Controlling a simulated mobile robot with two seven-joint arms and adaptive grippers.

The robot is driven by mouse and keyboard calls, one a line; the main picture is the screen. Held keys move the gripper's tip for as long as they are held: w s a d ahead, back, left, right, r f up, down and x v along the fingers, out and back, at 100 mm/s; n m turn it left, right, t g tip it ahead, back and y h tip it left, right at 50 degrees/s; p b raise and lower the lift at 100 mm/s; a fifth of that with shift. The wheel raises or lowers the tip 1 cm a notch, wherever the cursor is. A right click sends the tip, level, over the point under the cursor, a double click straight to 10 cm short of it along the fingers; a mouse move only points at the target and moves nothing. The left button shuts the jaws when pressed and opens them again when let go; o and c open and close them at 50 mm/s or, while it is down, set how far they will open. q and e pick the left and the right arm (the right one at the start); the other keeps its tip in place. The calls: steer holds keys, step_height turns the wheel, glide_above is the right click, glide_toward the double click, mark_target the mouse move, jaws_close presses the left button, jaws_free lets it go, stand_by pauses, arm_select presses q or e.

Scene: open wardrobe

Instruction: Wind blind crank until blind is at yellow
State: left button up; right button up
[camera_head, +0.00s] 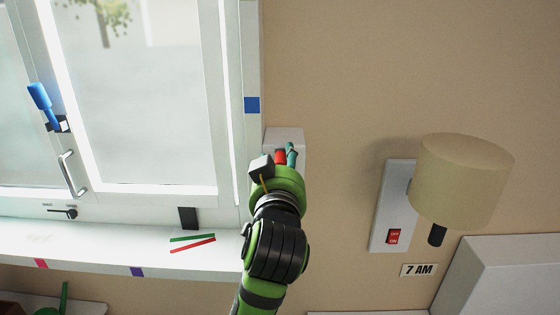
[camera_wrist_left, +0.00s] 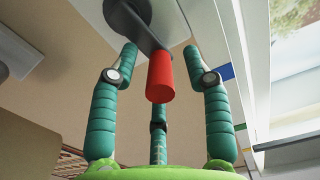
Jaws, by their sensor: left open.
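The blind crank has a red handle (camera_head: 280,157) on a white wall box (camera_head: 285,136) beside the window frame. My left gripper (camera_head: 286,158) is at the crank, and its arm hides much of it. In the left wrist view the red handle (camera_wrist_left: 160,77) hangs from a dark crank arm (camera_wrist_left: 133,22), between the spread green fingers of the open gripper (camera_wrist_left: 160,54). I see gaps between the handle and the side fingers. A blue mark (camera_head: 252,105) is on the window frame. I cannot make out the blind or a clear yellow mark. My right gripper is out of view.
A wall lamp (camera_head: 460,180) and a red switch (camera_head: 394,236) are to the right. The window sill (camera_head: 110,250) holds green and red sticks (camera_head: 193,241). A blue-handled latch (camera_head: 41,98) is on the window.

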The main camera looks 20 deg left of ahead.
arm_select(q)
steer(key=shift+s, duration=0.1)
steer(key=c, duration=0.3)
jaws_close()
steer(key=shift+d+r, duration=0.1)
steer(key=shift+r, duration=0.1)
steer(key=shift+d+m+p, duration=0.2)
steer(key=shift+m+p, duration=0.5)
steer(key=shift+p, duration=0.1)
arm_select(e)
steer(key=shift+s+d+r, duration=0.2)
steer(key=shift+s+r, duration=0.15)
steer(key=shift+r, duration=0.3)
arm_select(q)
steer(key=shift+o, duration=1.5)
jaws_free()
steer(key=shift+w+f, duration=0.15)
steer(key=shift+w, duration=0.05)
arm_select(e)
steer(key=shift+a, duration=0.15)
